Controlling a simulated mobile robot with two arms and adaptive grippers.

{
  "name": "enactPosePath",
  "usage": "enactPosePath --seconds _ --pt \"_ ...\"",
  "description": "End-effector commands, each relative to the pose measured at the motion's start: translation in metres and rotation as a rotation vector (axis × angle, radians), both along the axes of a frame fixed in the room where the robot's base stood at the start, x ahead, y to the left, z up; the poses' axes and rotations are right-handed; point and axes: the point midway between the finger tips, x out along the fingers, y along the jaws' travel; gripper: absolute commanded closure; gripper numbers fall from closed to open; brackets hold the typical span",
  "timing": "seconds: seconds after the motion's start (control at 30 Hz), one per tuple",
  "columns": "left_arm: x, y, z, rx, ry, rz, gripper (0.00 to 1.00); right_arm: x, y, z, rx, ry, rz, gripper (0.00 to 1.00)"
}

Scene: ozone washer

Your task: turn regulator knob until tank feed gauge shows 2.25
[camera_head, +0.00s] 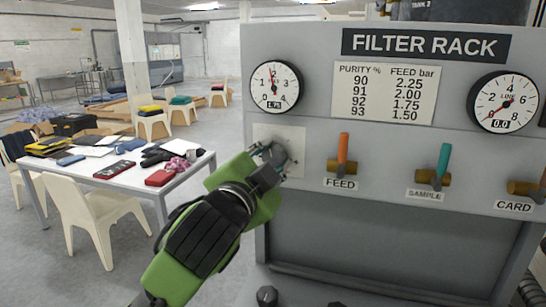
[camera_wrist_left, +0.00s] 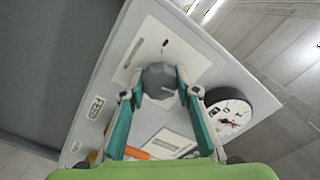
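The grey faceted regulator knob (camera_wrist_left: 160,80) sits on a pale plate (camera_head: 293,137) on the rack's front panel. My left gripper (camera_head: 272,160) reaches it from below. In the left wrist view its two teal fingers stand on either side of the knob and appear to be closed against it. In the head view the gripper mostly hides the knob. The feed gauge (camera_head: 275,87) above the plate has a red needle just left of the 2 and a small readout that looks like 1.75. My right gripper is not in view.
A printed table (camera_head: 384,92) pairs purity 90 with feed 2.25. The line gauge (camera_head: 503,102) reads 0.0. An orange feed lever (camera_head: 342,150) and a teal sample lever (camera_head: 442,163) stick out right of my gripper. A cluttered white table (camera_head: 110,183) and chairs stand left.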

Motion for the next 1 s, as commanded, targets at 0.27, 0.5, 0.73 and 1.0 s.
enactPosePath --seconds 0.27,0.5,0.73,1.0 --pt "0.0 0.0 0.003 0.05 -0.015 0.0 0.92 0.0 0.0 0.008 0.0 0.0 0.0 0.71" --pt "0.0 0.0 0.004 0.351 -0.11 -0.001 0.92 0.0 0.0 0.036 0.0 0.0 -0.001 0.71" --pt "-0.001 -0.001 0.0 0.453 -0.146 -0.003 0.92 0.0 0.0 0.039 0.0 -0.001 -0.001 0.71" --pt "-0.001 -0.001 -0.001 0.45 -0.146 -0.003 0.53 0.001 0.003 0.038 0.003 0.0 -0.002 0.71"
